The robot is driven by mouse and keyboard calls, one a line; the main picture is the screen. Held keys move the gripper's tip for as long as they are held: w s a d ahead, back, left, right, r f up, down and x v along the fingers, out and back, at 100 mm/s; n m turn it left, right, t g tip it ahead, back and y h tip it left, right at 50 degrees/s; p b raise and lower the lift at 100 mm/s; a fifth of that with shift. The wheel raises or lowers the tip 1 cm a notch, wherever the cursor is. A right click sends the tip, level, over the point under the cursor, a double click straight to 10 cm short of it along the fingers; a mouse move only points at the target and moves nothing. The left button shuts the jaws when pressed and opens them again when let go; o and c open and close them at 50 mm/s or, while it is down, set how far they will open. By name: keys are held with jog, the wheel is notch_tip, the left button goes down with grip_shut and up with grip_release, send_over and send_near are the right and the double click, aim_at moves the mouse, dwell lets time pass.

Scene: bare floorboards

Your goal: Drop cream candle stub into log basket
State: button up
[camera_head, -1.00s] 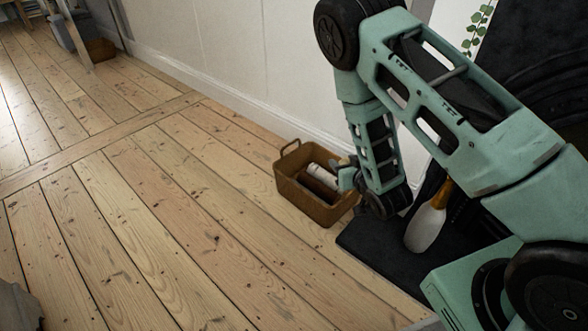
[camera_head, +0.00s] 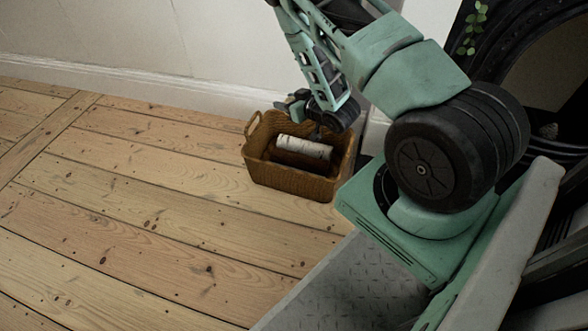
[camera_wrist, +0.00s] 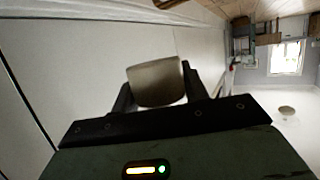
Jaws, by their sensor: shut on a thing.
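The log basket (camera_head: 285,180) is a brown wicker basket with a loop handle, standing on the floorboards by the wall in the head view. My gripper (camera_wrist: 157,84) is shut on the cream candle stub (camera_wrist: 157,78), a short pale cylinder held between the two dark fingers in the wrist view. In the head view my gripper (camera_head: 290,105) is over the back rim of the basket, above its opening. The stub cannot be made out in the head view.
A white-barked log (camera_head: 303,147) and a brown log lie in the basket. The white wall (camera_head: 130,45) runs close behind it. A dark fireplace (camera_head: 535,85) is at the right. The floorboards (camera_head: 150,220) left of the basket are clear.

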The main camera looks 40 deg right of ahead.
jog(key=s+d+f+b, duration=0.1)
jog(key=d+f+b, duration=0.2)
jog(key=f+b, duration=0.3)
notch_tip(320, 180, down, 3)
jog(key=shift+s+d+r+b, duration=0.15)
jog(key=shift+s+d+b, duration=0.15)
jog(key=shift+b, duration=0.1)
jog(key=o, duration=1)
jog(key=shift+o, duration=0.2)
jog(key=p+v, duration=0.8)
jog(key=v, duration=0.9)
jog(key=shift+s+p, duration=0.2)
jog(key=shift+p, duration=0.15)
